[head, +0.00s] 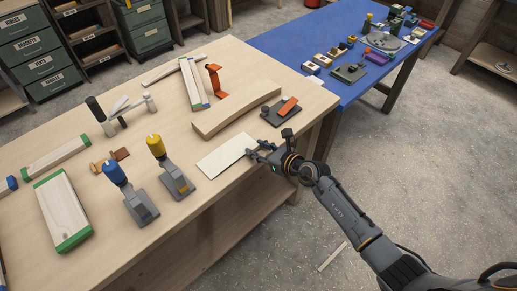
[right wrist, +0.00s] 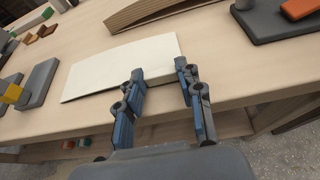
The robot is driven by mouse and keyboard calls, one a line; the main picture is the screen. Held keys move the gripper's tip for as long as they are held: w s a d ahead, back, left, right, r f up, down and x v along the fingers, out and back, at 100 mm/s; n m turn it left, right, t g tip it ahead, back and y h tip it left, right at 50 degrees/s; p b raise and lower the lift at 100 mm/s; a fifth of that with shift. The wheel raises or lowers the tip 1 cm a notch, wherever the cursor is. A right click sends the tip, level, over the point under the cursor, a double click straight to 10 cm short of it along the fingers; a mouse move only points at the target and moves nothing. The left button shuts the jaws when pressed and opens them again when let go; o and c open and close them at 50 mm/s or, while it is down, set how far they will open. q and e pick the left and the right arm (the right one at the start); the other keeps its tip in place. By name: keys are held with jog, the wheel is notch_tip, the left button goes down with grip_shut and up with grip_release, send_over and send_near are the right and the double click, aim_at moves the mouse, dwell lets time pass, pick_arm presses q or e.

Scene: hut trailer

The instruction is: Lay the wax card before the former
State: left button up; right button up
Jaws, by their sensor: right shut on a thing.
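The wax card, a thin cream rectangle (head: 225,156), is near the front edge of the wooden bench, in front of the curved wooden former (head: 236,110). My right gripper (head: 262,149) is at the card's right end. In the right wrist view my right gripper (right wrist: 163,88) is shut on the near right edge of the card (right wrist: 115,66), one finger to each side. The former (right wrist: 165,10) lies beyond the card there, apart from it. Whether the card touches the bench or hangs just above it, I cannot tell. My left gripper is not in view.
A blue-topped tool (head: 138,198) and a yellow-topped tool (head: 172,174) stand left of the card. A dark block with an orange piece (head: 284,110) sits right of the former. A blue table (head: 330,35) with several devices adjoins the wooden bench (head: 215,215).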

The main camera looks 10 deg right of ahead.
jog(key=shift+f, duration=0.15)
jog(key=o, duration=0.8)
